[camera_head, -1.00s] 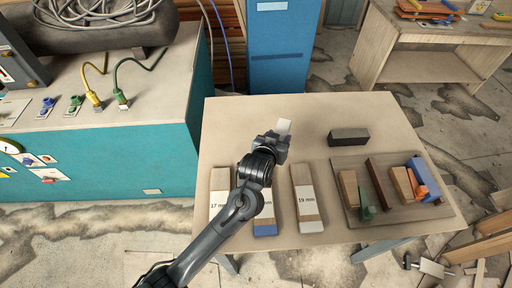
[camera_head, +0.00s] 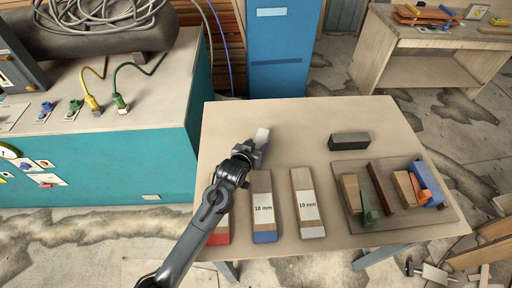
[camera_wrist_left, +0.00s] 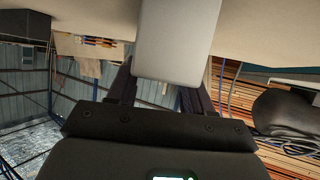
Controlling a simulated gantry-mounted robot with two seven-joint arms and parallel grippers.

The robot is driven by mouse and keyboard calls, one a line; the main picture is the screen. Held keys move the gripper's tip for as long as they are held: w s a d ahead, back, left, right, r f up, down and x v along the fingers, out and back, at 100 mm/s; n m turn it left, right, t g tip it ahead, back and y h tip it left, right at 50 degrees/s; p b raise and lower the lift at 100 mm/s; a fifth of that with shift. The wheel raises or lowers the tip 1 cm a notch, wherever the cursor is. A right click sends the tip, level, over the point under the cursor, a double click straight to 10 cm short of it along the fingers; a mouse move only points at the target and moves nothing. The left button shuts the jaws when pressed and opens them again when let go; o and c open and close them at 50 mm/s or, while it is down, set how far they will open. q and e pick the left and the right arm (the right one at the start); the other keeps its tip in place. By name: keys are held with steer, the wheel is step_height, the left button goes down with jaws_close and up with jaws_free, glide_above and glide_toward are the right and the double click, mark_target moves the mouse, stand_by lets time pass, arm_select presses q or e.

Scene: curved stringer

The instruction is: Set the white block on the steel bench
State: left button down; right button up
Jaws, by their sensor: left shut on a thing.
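The white block (camera_head: 262,135) is small and pale and is held in my left gripper (camera_head: 254,148), which is shut on it. Block and gripper are over the beige worktable (camera_head: 300,120), left of its middle; the exact height above the top cannot be told. In the left wrist view the block (camera_wrist_left: 178,40) sticks out from between the dark fingers. A bench with teal sides and a light top (camera_head: 160,95) stands at the left, apart from the block; I cannot tell whether it is the steel bench. My right gripper is not in view.
The worktable holds labelled blocks, 18 mm (camera_head: 263,207) and 19 mm (camera_head: 307,203), a dark grey block (camera_head: 349,141) and a board (camera_head: 400,222) with several pieces. Plugs and cables (camera_head: 95,103) lie on the teal bench. A blue cabinet (camera_head: 278,50) stands behind.

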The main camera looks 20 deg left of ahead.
arm_select(q)
steer(key=shift+f, duration=0.2)
steer(key=shift+c, duration=2.3)
jaws_free()
steer(key=shift+s+r, duration=0.3)
steer(key=shift+r, duration=0.05)
steer(key=p+v, duration=0.1)
steer(key=v, duration=1)
steer(key=shift+s, duration=0.1)
